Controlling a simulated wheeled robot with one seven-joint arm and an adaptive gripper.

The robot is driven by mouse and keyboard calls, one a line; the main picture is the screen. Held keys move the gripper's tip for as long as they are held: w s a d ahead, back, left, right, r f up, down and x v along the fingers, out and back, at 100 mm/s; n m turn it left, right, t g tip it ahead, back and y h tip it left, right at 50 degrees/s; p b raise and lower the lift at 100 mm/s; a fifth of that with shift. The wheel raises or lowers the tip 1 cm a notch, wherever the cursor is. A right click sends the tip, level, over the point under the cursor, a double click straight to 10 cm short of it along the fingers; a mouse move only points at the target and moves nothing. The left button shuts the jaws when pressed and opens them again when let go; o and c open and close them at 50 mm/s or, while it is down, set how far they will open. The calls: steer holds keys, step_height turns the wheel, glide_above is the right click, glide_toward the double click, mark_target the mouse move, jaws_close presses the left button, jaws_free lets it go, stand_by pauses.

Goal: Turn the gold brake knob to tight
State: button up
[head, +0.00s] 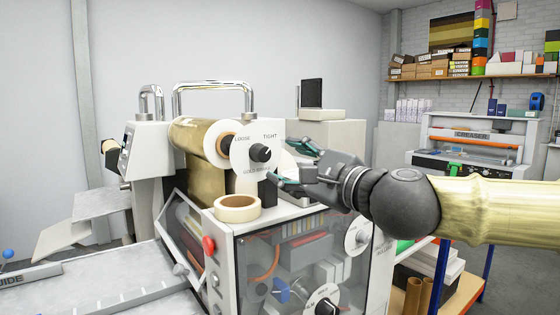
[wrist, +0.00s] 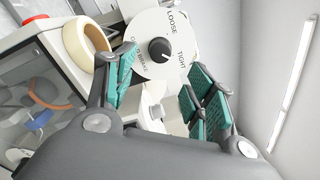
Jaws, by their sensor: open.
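The gold brake knob (head: 260,152) is a small black knob on a white plate marked LOOSE, TIGHT and GOLD BRAKE, on the front of the machine. A small pale mark shows on it, but I cannot tell its exact setting. In the wrist view the knob (wrist: 160,50) sits ahead, beyond the fingertips and between them. My gripper (head: 288,161) is open and empty, just right of the knob in the head view. Its teal-padded fingers also show in the wrist view (wrist: 160,82), spread apart. They appear clear of the knob.
A tape roll (head: 237,207) lies on the machine just below the knob, and it shows at the left in the wrist view (wrist: 87,40). A gold foil roll (head: 195,135) is left of the knob. A red button (head: 208,244) and a clear-fronted cabinet (head: 290,265) are lower down.

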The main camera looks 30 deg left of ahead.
steer(key=shift+v, duration=1.55)
steer(key=shift+a, duration=0.1)
